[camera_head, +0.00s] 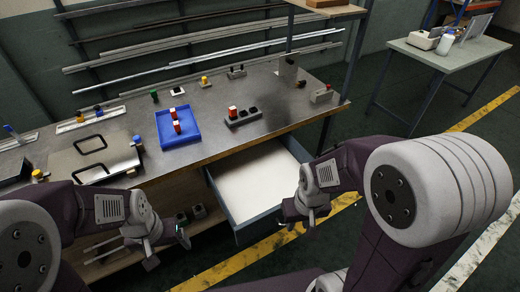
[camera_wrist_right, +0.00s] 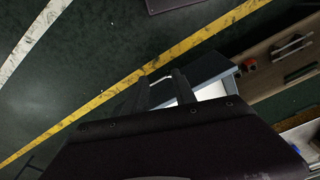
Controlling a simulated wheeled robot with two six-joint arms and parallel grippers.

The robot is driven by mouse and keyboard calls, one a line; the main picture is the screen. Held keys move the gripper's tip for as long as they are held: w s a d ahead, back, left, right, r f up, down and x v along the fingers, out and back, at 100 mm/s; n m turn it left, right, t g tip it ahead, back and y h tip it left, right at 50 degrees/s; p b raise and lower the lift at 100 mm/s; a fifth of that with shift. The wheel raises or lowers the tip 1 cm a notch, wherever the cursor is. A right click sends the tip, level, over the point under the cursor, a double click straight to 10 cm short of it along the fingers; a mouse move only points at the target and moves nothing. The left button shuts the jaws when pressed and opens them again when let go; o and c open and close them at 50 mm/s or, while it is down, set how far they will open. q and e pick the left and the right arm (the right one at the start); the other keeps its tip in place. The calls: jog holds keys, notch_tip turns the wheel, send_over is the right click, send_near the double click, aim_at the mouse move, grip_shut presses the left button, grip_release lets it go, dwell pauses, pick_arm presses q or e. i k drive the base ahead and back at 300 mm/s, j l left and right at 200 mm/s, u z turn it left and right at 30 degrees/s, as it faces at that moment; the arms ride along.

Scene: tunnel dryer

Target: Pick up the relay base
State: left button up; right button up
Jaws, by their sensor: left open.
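No part is labelled, so I cannot tell for certain which is the relay base. A grey block with dark round tops and a red cube at one end (camera_head: 243,116) sits on the metal workbench (camera_head: 205,100), right of the blue tray. A smaller grey block with dark posts (camera_head: 236,72) stands farther back. My left gripper (camera_head: 167,250) is open and empty at the bench's front, below the top. My right gripper (camera_head: 302,214) hangs near the open drawer's right side; in the right wrist view (camera_wrist_right: 162,88) its fingers are apart with nothing between them.
A blue tray (camera_head: 195,136) holds red blocks. An open drawer (camera_head: 237,207) juts out under the bench. A dark-handled metal plate (camera_head: 70,160) lies at the left. A grey upright block (camera_head: 287,70) stands at the back right. A side table (camera_head: 463,50) stands beyond.

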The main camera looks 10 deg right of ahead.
aim_at(243, 116)
jog(key=i+j+u, duration=0.45)
jog(key=i+j, duration=0.4)
jog(key=i, duration=0.05)
